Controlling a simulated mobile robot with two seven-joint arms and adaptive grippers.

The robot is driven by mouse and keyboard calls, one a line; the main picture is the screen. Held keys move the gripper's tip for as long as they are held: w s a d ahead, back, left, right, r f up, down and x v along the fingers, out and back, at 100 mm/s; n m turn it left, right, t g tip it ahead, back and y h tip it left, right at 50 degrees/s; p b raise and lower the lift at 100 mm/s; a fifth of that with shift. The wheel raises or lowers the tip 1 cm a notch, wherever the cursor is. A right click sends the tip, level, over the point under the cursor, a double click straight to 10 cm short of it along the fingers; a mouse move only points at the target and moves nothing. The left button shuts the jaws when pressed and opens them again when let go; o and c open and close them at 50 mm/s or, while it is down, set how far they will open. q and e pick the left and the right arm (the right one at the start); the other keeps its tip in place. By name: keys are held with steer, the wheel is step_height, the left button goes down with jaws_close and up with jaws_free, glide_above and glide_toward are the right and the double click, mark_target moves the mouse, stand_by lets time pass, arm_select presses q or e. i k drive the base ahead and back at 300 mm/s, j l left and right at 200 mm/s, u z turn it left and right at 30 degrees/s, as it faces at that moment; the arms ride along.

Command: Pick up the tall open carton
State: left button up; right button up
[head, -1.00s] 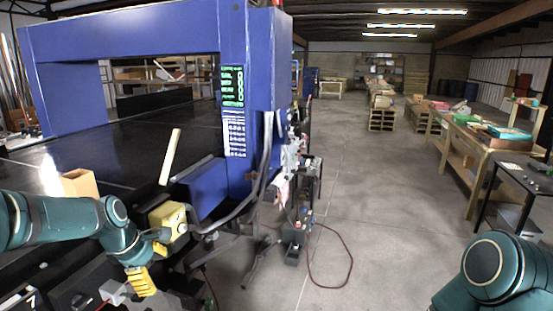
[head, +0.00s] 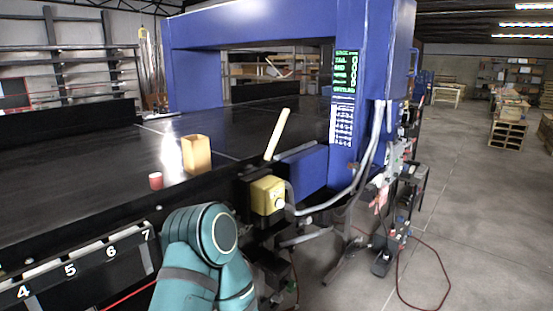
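The tall open carton (head: 197,155) is tan and stands upright on the black conveyor belt (head: 75,160), close to its near edge. A small red can-like object (head: 155,181) stands on the belt to the left of the carton. My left arm shows at the bottom middle, below and in front of the carton and apart from it. My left gripper is not visible in this view. My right arm and gripper are out of view.
A blue detector arch (head: 350,100) spans the belt to the right of the carton. A yellow box (head: 267,195) and a pale slanted bar (head: 277,134) are at the belt's near edge. Numbered marks line the conveyor's front. Open floor lies at the right.

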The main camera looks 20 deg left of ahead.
mark_target(196, 150)
steer(key=u, duration=1.35)
